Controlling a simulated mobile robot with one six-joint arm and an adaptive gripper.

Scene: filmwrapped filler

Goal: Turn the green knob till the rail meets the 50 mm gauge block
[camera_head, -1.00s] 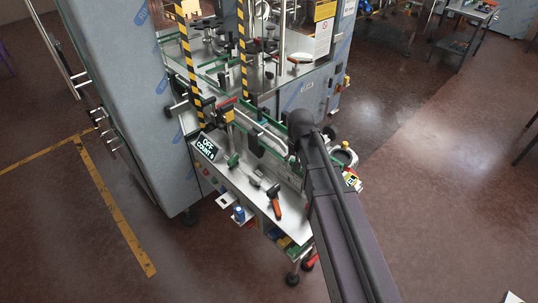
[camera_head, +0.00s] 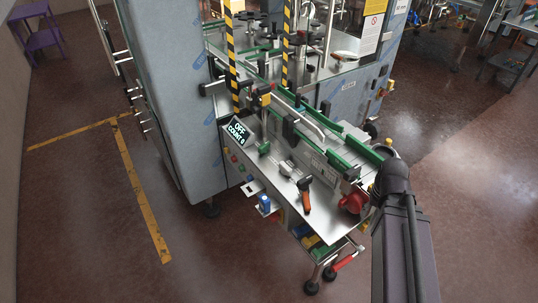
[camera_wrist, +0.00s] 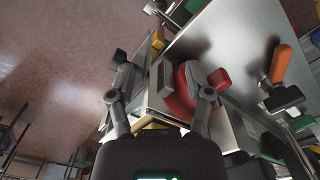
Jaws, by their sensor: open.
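Green-edged guide rails (camera_head: 356,141) run along the conveyor above the shelf. I cannot make out the 50 mm gauge block. In the wrist view my gripper (camera_wrist: 168,72) is open, with its fingers spread. A red rounded part (camera_wrist: 182,97) shows between and beyond the fingers; I cannot tell whether they touch it. In the head view my arm is at the right end of the conveyor, well away from the green knob, and my gripper is hidden.
An orange-handled tool (camera_head: 305,195) lies on the shelf (camera_head: 322,228); it also shows in the wrist view (camera_wrist: 281,66). A red round part (camera_head: 354,203) is at the conveyor end. Floor at the left is clear.

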